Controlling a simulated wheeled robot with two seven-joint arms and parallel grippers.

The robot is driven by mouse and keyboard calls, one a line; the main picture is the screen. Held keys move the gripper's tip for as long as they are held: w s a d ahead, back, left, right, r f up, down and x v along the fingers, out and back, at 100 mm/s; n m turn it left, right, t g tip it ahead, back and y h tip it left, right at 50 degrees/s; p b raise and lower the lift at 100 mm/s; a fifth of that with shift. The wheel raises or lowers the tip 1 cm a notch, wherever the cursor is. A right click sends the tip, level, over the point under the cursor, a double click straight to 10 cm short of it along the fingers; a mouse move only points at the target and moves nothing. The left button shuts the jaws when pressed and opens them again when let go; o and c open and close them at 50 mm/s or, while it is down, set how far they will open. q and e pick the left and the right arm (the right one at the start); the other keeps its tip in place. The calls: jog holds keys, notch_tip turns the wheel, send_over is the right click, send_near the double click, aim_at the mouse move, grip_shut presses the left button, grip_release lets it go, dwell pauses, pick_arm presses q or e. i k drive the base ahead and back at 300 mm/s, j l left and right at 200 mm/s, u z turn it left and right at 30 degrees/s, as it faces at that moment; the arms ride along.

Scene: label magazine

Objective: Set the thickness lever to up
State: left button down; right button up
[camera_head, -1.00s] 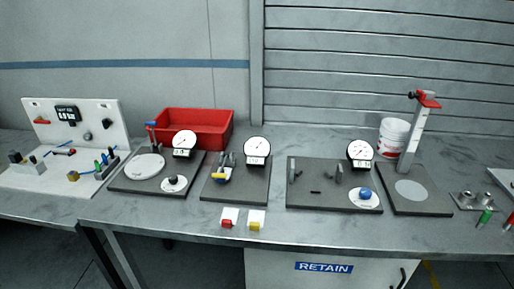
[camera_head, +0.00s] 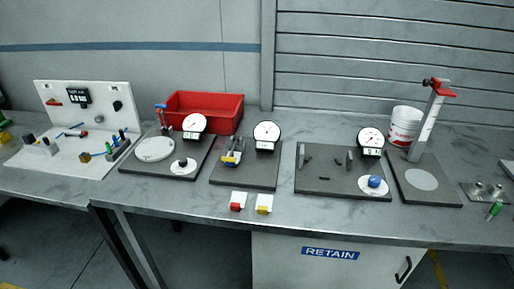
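No part carries a readable thickness label, so I cannot tell for certain which one is the thickness lever. A third plate (camera_head: 325,188) has a blue knob (camera_head: 374,181) and a gauge (camera_head: 371,139). Neither gripper shows.
A red bin (camera_head: 208,113) stands behind the first plate. A red button (camera_head: 235,206) and a yellow button (camera_head: 263,209) sit near the bench's front edge. A column with a red clamp (camera_head: 437,84) and a white tub (camera_head: 404,128) stand at right. A white panel (camera_head: 84,112) stands left.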

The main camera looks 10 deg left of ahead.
aim_at(230, 158)
jog(key=u, duration=1.5)
jog(key=k, duration=0.4)
jog(key=l+u, duration=0.05)
jog(key=l, duration=0.05)
